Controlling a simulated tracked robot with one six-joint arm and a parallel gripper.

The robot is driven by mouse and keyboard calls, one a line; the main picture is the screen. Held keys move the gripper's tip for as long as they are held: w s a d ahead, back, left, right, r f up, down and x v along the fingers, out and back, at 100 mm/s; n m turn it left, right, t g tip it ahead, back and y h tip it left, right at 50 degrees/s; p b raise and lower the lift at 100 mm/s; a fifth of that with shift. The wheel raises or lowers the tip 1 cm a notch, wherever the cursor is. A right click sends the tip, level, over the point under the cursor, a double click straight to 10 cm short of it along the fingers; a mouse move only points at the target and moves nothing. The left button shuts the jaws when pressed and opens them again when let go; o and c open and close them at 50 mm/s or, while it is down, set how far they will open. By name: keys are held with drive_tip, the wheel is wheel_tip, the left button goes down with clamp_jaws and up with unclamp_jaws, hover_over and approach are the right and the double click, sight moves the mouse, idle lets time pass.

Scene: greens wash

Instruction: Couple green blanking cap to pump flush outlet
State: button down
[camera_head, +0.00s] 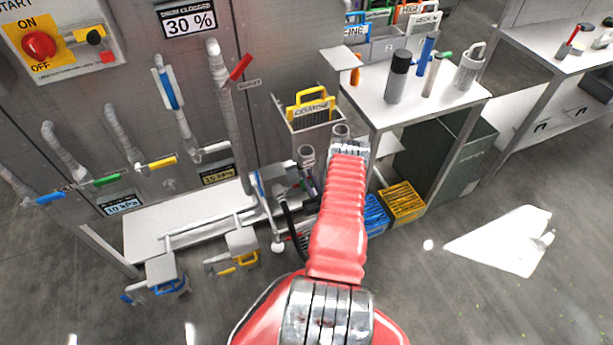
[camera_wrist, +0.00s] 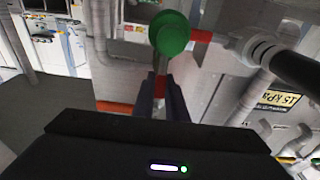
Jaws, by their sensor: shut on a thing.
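The green blanking cap (camera_wrist: 170,33) is at the top middle of the wrist view, its round face towards the camera. My gripper (camera_wrist: 161,82) is shut on it, the cap standing out just past the two dark fingertips. A grey pipe fitting (camera_wrist: 240,45) with a black hose (camera_wrist: 290,70) is right of the cap; I cannot tell whether it is the pump flush outlet. A red piece lies between cap and fitting in the picture; whether they touch is unclear. In the head view my red arm hides the gripper and cap.
Pump pipework (camera_head: 285,205) stands low, left of my arm. A yellow crate (camera_head: 403,203) and a blue crate (camera_head: 375,215) sit on the floor to the right. A bench (camera_head: 455,97) holds bottles. Valve pipes line the grey wall at left; floor at lower right is mostly clear.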

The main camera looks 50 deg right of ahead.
drive_tip(key=shift+s+a+f+t+h, duration=0.1)
drive_tip(key=shift+s+f+t+h, duration=0.1)
drive_tip(key=shift+t+h, duration=0.25)
drive_tip(key=shift+s+a+f+t+h, duration=0.15)
drive_tip(key=shift+s+t+h, duration=0.1)
drive_tip(key=shift+t, duration=0.3)
drive_tip(key=c, duration=1.8)
unclamp_jaws()
drive_tip(key=shift+o, duration=0.2)
drive_tip(key=shift+r, duration=0.15)
drive_tip(key=shift+w+d+r, duration=0.1)
drive_tip(key=shift+r, duration=4.7)
